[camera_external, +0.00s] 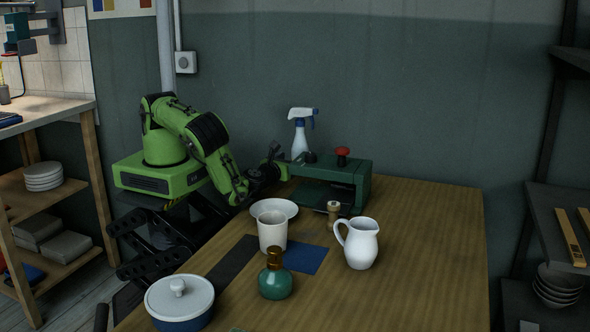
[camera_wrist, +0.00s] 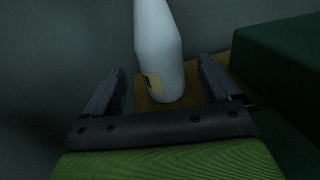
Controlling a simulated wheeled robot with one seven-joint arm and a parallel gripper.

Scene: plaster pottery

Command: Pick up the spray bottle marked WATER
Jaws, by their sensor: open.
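A white spray bottle with a blue and white trigger head (camera_external: 300,137) stands upright at the far edge of the table, near the wall. In the wrist view its white body (camera_wrist: 159,55) shows with a small yellowish label, too small to read; the head is out of that view. My gripper (camera_external: 278,154) is at the far left end of the table, just left of the bottle. In the wrist view my gripper (camera_wrist: 162,88) is open, with one finger on each side of the bottle's lower body and a bit short of it. Nothing is held.
A green machine with a red knob (camera_external: 345,180) stands right beside the bottle; its green side (camera_wrist: 285,50) is close to my right finger. The table's right side is clear.

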